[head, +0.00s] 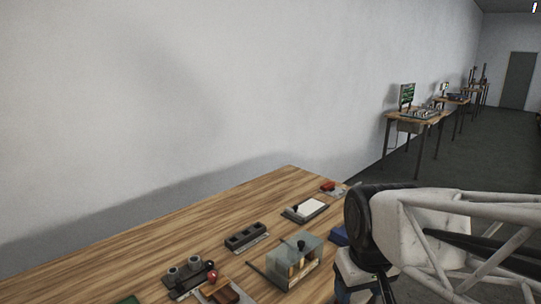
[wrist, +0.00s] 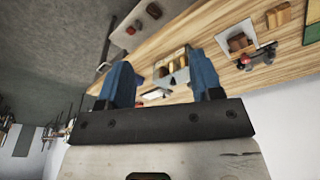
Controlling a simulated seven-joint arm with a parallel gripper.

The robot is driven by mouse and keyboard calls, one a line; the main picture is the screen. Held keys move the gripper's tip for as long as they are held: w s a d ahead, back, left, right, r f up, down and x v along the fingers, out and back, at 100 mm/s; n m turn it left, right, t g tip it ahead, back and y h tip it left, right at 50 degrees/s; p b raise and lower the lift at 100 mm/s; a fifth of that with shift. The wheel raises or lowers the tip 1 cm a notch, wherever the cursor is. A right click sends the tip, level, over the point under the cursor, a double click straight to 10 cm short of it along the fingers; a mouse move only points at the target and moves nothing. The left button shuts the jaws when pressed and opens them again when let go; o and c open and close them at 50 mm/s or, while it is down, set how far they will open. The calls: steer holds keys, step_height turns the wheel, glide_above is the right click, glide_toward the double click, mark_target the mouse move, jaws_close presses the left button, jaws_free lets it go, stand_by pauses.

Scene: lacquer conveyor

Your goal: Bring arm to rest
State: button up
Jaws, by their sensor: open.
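My gripper (wrist: 162,78) is open, with its two blue fingers apart and nothing between them in the wrist view. The wrist view is tilted, with the wooden table beyond the fingertips. In the head view my arm reaches in from the right, and my gripper hangs at the table's right edge, pointing down. Its fingers are mostly hidden or cut off at the bottom of the head view.
The wooden table (head: 150,246) holds a clear box with a black knob (head: 293,262), a dark slotted block (head: 246,236), a white plate fixture (head: 310,208) and grey cylinders on a base (head: 185,273). A wall stands behind. Other workbenches (head: 418,117) stand farther off.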

steer(key=s+d+m, duration=0.2)
steer(key=s, duration=0.4)
steer(key=shift+d+f+m, duration=0.3)
steer(key=shift+d+f, duration=0.05)
steer(key=shift+f, duration=0.1)
